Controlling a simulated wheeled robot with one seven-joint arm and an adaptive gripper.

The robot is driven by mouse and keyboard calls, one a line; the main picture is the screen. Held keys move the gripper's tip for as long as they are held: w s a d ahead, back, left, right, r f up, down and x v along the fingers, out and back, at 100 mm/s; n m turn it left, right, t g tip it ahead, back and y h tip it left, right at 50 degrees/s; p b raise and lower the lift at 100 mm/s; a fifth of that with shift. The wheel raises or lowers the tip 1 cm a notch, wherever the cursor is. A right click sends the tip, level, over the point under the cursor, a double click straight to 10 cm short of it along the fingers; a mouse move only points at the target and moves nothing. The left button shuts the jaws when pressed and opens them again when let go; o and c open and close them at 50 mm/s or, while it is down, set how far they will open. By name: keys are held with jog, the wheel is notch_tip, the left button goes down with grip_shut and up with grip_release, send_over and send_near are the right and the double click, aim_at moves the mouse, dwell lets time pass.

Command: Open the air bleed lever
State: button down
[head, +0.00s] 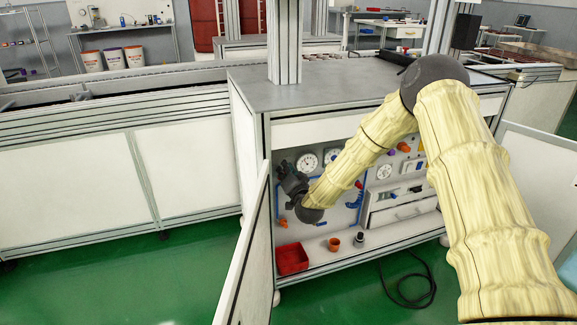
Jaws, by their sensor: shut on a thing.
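My gripper (286,170) is inside the open cabinet, at the left end of the panel (336,207) with gauges and blue tubing. Its dark body points up and to the left from my wrist. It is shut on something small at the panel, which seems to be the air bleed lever. The fingers and the gripper body hide the lever, so its angle cannot be told. A round white gauge (307,162) is just right of the gripper. My arm in its pale yellow sleeve reaches in from the right and covers the middle of the panel.
The cabinet's left door (247,262) stands open near my gripper. A red bin (291,259), an orange cup (334,244) and a small dark item (360,239) stand on the cabinet floor. White drawers (402,208) are on the right. A black cable (408,290) lies on the green floor.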

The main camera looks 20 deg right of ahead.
jog(key=n+p, duration=0.1)
jog(key=n, duration=0.1)
jog(key=a+r+n+p, duration=0.1)
jog(key=n+p, duration=0.1)
jog(key=shift+a, duration=0.15)
jog(key=shift+a+f+n+p, duration=0.1)
jog(key=shift+a+n+p, duration=0.2)
jog(key=shift+n, duration=0.6)
jog(key=shift+a+f+n+p, duration=0.15)
jog(key=shift+n+p, duration=0.2)
jog(key=shift+n, duration=0.55)
jog(key=shift+s, duration=0.1)
jog(key=c, duration=1.5)
grip_release()
jog(key=shift+o, duration=0.2)
jog(key=shift+r, duration=0.1)
jog(key=s, duration=1.2)
jog(key=shift+d, duration=0.15)
